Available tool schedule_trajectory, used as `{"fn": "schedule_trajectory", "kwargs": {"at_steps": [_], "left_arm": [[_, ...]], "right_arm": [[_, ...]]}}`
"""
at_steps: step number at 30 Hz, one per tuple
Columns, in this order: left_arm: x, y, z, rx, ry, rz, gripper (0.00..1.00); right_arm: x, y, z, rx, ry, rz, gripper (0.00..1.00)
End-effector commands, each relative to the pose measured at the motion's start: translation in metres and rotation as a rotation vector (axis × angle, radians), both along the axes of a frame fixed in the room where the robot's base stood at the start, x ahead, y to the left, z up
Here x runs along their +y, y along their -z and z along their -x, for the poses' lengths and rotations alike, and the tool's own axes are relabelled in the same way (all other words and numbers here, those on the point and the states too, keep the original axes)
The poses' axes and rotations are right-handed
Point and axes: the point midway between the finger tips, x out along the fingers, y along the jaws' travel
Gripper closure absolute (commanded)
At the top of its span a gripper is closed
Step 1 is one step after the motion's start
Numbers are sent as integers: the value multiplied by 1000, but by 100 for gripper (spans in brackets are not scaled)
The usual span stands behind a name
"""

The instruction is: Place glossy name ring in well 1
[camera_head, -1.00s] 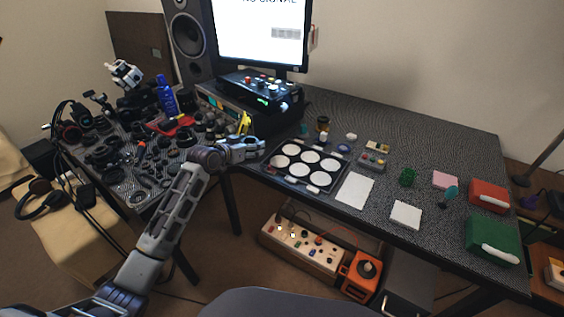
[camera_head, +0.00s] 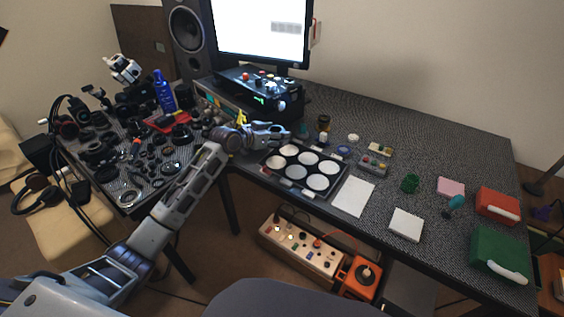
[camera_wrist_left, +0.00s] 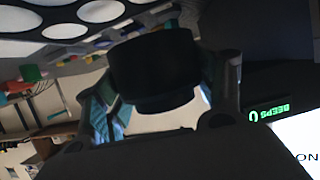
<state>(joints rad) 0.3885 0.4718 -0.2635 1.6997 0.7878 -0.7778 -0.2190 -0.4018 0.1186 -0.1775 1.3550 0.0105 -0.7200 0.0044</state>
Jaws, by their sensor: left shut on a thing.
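My left gripper (camera_head: 284,133) is at the back left edge of the black tray (camera_head: 303,165), above the desk. The tray has several round white wells, and none visibly holds a ring. In the left wrist view, my left gripper (camera_wrist_left: 160,95) is shut on a black, stepped, round part (camera_wrist_left: 155,65), which looks like the name ring. It is in shadow, and no lettering shows on it. The held part cannot be made out clearly in the head view. The tray's wells show at the top left of the wrist view. My right gripper is not in view.
A white sheet (camera_head: 353,197) lies right of the tray. Small jars (camera_head: 323,122) stand behind it. The instrument stack (camera_head: 250,95) and monitor (camera_head: 262,35) are behind my gripper. Many dark lens parts crowd the left of the desk. A white block (camera_head: 406,224) lies farther right.

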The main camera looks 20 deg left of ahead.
Motion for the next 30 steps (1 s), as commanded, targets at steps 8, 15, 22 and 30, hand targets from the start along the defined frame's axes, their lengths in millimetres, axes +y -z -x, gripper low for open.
{"fn": "schedule_trajectory", "kwargs": {"at_steps": [8, 15, 22, 30], "left_arm": [[0, 0, 0, 0, 1, 0, 54], [0, 11, 0, 2, 1, 2, 54], [-1, 43, 0, 4, 0, 3, 54], [0, 63, 0, 1, 1, 1, 54]], "right_arm": [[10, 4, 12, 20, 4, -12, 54], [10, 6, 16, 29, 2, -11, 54], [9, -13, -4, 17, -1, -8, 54], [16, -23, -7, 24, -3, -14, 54]]}}
